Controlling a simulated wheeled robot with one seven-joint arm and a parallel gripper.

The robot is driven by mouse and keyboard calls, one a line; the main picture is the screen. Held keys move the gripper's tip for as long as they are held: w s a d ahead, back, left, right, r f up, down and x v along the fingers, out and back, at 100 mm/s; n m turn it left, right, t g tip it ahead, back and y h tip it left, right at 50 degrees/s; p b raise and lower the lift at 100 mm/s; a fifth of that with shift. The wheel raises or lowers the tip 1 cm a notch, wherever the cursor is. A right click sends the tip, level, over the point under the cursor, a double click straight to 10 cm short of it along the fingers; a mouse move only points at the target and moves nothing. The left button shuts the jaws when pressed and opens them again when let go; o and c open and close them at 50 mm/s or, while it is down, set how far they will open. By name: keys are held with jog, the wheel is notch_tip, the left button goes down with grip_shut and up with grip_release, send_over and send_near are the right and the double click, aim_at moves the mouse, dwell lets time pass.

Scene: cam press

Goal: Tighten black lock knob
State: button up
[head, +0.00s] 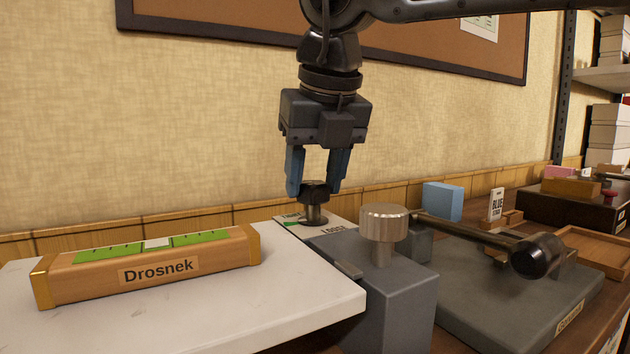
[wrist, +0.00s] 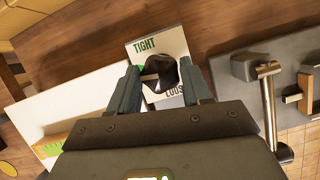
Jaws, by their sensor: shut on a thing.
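The black lock knob (head: 315,192) stands on a short metal stem at the back of the press. My gripper (head: 316,190) points straight down, with its two blue fingers on either side of the knob, shut on it. In the wrist view the black knob (wrist: 162,72) sits between the fingertips of my gripper (wrist: 162,78). Under it is a white label plate (wrist: 172,46) reading "TIGHT" at one end and "LOOSE", partly covered, at the other. A green patch on the plate shows beside the knob.
A silver knurled knob (head: 383,222) on a grey block (head: 385,300) stands in front and right. A wooden level marked "Drosnek" (head: 150,270) rests on the white slab (head: 270,300) at left.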

dwell(0.3)
jog(key=o, duration=1.1)
jog(key=shift+c, duration=0.2)
jog(key=shift+r, duration=0.1)
jog(key=p+v, duration=0.1)
jog(key=v, duration=0.6)
jog(key=shift+s+r, duration=0.15)
jog(key=shift+r, duration=0.15)
